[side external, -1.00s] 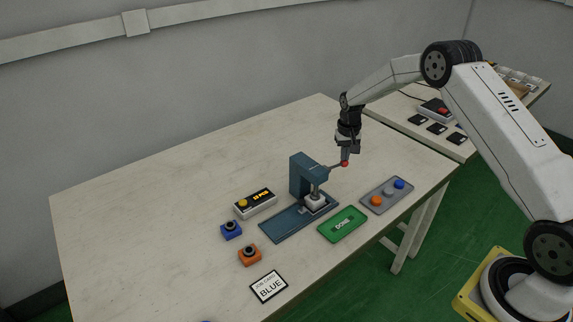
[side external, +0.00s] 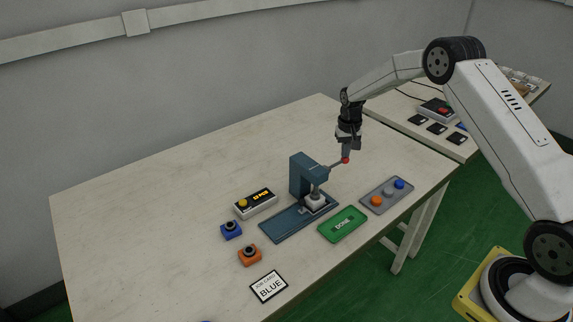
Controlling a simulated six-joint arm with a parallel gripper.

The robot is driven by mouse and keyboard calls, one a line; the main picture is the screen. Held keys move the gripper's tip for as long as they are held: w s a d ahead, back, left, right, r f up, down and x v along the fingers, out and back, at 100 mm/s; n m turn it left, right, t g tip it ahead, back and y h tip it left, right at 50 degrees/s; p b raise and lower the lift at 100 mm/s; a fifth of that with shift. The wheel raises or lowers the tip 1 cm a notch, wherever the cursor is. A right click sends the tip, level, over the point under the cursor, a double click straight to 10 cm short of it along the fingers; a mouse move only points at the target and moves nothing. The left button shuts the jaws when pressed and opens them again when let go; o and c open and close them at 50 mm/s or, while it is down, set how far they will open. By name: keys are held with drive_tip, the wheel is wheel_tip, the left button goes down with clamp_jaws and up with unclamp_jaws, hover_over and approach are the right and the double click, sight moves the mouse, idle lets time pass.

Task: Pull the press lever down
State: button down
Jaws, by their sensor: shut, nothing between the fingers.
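The blue-grey press (side external: 298,176) stands on its flat base plate (side external: 281,225) in the middle of the table. A white block (side external: 314,202) sits under its ram. The press lever (side external: 335,166) sticks out to the right and slopes slightly up to a red knob (side external: 345,160). My gripper (side external: 346,155) points down, with its shut fingertips right at the red knob. Whether the tips touch the knob or are just behind it is hard to tell. Nothing shows between the fingers.
A green "DONE" tray (side external: 343,225) and a grey tray with coloured buttons (side external: 387,195) lie right of the press. A display box (side external: 255,204), blue block (side external: 231,230), orange block (side external: 249,255) and "BLUE" job card (side external: 269,286) lie left and in front.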

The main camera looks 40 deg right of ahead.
drive_tip(key=shift+r, duration=3)
drive_tip(key=shift+a+r, duration=0.1)
drive_tip(key=shift+s+a+r, duration=0.15)
drive_tip(key=shift+s+a, duration=0.05)
drive_tip(key=shift+a, duration=0.05)
drive_tip(key=s+a+r+n+t, duration=0.1)
drive_tip(key=s+a+n, duration=0.1)
drive_tip(key=s+a, duration=0.3)
drive_tip(key=s+a+r+n, duration=0.1)
drive_tip(key=s+a, duration=0.5)
drive_tip(key=s, duration=0.6)
drive_tip(key=s+a+r+n+t, duration=0.1)
drive_tip(key=s+a+r+n, duration=0.1)
drive_tip(key=s+a, duration=0.3)
drive_tip(key=s+n, duration=0.1)
drive_tip(key=s, duration=0.2)
drive_tip(key=shift+s+a+t, duration=0.25)
drive_tip(key=shift+a+t, duration=0.05)
drive_tip(key=shift+a, duration=0.1)
drive_tip(key=shift+w, duration=0.15)
